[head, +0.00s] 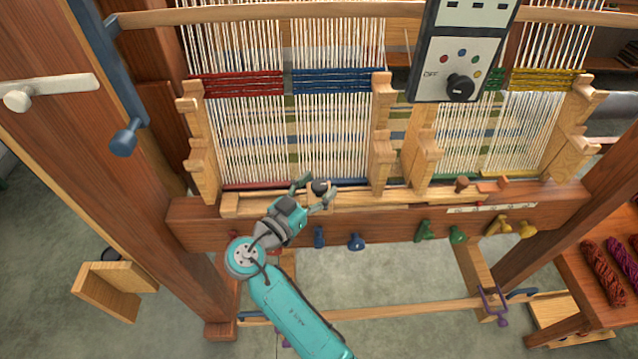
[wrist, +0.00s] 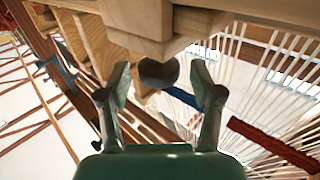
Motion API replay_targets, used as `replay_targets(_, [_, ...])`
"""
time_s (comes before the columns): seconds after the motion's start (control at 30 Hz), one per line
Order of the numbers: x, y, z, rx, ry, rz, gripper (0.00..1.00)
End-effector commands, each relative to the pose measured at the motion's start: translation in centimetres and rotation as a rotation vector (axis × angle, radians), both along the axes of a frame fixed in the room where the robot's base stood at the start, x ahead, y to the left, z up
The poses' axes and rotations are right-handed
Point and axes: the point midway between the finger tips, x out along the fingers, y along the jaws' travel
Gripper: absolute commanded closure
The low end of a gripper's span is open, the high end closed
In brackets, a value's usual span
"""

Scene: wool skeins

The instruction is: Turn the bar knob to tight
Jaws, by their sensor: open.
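A dark round knob (head: 320,186) sits on the wooden front bar (head: 400,195) of the loom; I take it as the bar knob. My gripper (head: 314,192) is open at this bar, with one finger on each side of the knob. In the wrist view the dark knob (wrist: 158,72) shows between the two spread fingertips of my gripper (wrist: 160,76), close under a pale wooden block (wrist: 150,22). Gaps seem to show on both sides of the knob; contact is hard to tell. No readable tight mark shows near it, and the knob's turn position is unclear.
A control box (head: 458,60) with a black dial hangs at the upper right. Blue pegs (head: 355,242), green pegs (head: 457,235) and yellow pegs (head: 527,229) stick out below the bar. Stretched warp threads (head: 330,140) lie just behind. Red skeins (head: 603,270) lie at the right.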

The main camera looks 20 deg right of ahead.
Motion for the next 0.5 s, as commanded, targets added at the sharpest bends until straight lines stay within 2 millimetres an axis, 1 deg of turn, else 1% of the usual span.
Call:
replay_targets(0.13, [0.45, -0.82, 0.0, 0.0, 0.0, -0.001, 0.34])
replay_targets(0.43, [0.55, -0.95, 0.01, 0.0, 0.0, 0.0, 0.34])
replay_targets(0.47, [0.55, -0.94, 0.01, 0.0, 0.0, 0.0, 0.39])
replay_targets(0.5, [0.55, -0.94, 0.01, 0.0, 0.0, 0.0, 0.49])
